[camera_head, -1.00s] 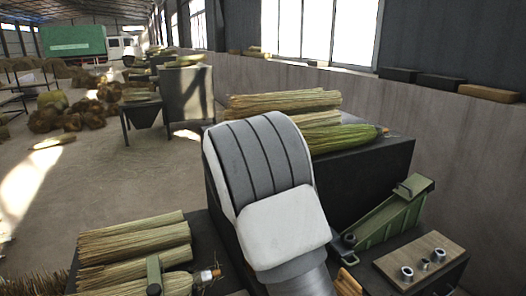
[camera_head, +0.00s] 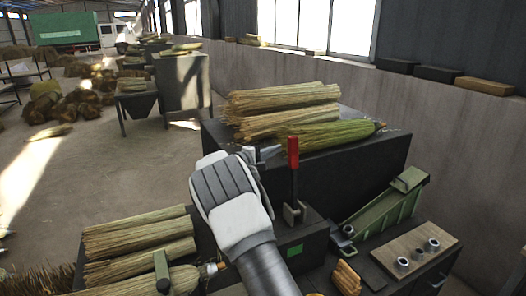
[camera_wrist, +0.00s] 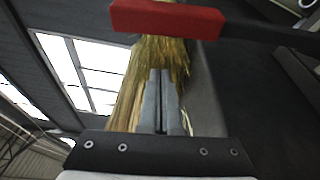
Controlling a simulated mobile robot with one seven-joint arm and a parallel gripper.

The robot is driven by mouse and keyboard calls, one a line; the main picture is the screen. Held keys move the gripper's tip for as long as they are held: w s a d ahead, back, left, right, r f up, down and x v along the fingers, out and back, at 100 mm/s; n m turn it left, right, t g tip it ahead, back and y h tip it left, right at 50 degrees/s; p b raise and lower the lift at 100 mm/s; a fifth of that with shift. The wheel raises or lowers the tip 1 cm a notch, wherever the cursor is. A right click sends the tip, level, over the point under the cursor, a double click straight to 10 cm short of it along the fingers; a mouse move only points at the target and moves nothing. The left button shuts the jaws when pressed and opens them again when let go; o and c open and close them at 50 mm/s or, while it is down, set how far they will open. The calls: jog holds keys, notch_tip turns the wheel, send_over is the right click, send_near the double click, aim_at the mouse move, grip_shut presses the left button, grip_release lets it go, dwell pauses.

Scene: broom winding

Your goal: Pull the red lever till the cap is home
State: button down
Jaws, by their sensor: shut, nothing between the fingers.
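The red lever (camera_head: 293,152) stands upright on a dark post above a small bracket, in front of the dark block with straw bundles. My gripper (camera_head: 268,153) is just left of its red grip, its fingers closed together and empty. In the wrist view the red grip (camera_wrist: 168,18) lies across the top, beyond the tips of my shut fingers (camera_wrist: 160,75); contact cannot be told. A small white and orange piece (camera_head: 216,267) sits at the end of the lower-left broom bundle; I cannot tell whether it is the cap.
Straw bundles (camera_head: 138,235) lie at lower left, held by a green post (camera_head: 161,270). More bundles (camera_head: 285,108) lie on the dark block (camera_head: 350,170). A green sloped fixture (camera_head: 390,210) and a wooden board (camera_head: 405,255) with metal bushings stand at right.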

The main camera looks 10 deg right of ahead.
jog(key=shift+w+d+r, duration=0.1)
jog(key=shift+w+d, duration=0.05)
jog(key=shift+d, duration=0.45)
jog(key=shift+s+d+r+p, duration=0.15)
jog(key=shift+s+p, duration=0.2)
jog(key=shift+s, duration=0.55)
jog(key=shift+s+d+p, duration=0.1)
jog(key=shift+s+p, duration=0.2)
jog(key=shift+s, duration=0.6)
jog(key=shift+s+b, duration=0.15)
jog(key=shift+b, duration=0.3)
